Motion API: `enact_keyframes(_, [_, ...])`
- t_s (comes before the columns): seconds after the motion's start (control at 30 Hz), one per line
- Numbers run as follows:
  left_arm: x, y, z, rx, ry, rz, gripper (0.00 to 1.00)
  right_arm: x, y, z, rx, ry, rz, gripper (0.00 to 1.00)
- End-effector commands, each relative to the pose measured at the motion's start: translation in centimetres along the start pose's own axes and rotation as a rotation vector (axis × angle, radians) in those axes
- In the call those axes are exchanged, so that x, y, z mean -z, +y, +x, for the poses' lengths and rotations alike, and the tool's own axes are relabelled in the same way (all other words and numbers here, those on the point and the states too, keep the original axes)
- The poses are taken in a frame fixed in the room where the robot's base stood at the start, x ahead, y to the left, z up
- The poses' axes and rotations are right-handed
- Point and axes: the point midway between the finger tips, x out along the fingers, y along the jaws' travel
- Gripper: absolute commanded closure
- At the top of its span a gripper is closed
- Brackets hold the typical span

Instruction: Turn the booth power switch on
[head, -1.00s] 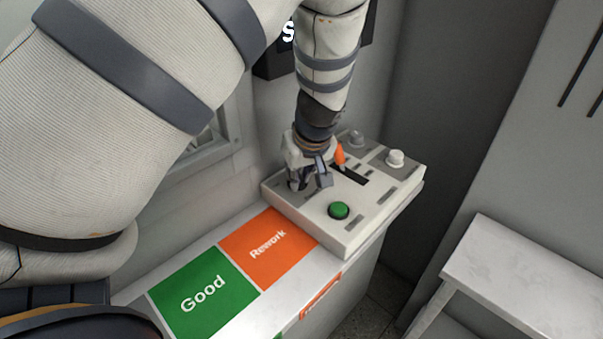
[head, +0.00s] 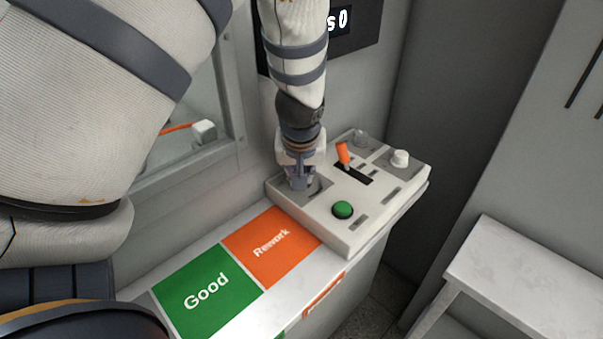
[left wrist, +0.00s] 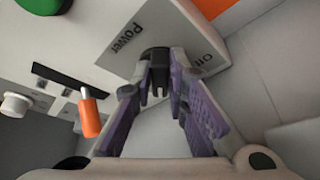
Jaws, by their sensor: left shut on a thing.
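The power switch is a small dark knob (left wrist: 156,60) on a grey plate lettered "Power" (left wrist: 125,38), on the light control box (head: 360,226). My left gripper (head: 300,184) points down over the near-left corner of the box. In the left wrist view my left gripper (left wrist: 159,84) has its two purple-padded fingers on either side of the dark knob, shut on it. In the head view the fingers hide the knob. Which way the knob is turned is hard to tell. My right gripper is not in view.
The box also carries a green button (head: 342,210), an orange lever (head: 343,155) in a slot and a white knob (head: 400,158). Green "Good" (head: 207,290) and orange "Rework" (head: 270,247) areas lie beside it. A wall display (head: 342,20) hangs behind.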

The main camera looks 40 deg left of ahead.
Motion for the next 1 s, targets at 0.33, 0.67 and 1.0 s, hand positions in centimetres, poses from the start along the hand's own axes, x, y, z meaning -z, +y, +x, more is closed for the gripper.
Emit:
enact_keyframes(0.33, [-0.1, 0.0, 0.0, 0.001, -0.002, 0.003, 0.66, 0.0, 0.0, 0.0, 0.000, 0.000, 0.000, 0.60])
enact_keyframes(0.67, [0.1, 0.1, -0.7, -0.001, 0.001, 0.000, 0.66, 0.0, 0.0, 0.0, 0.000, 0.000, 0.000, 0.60])
enact_keyframes(1.0, [0.1, 0.1, -9.3, -0.002, 0.004, -0.001, 0.66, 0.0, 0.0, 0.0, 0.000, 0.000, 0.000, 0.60])
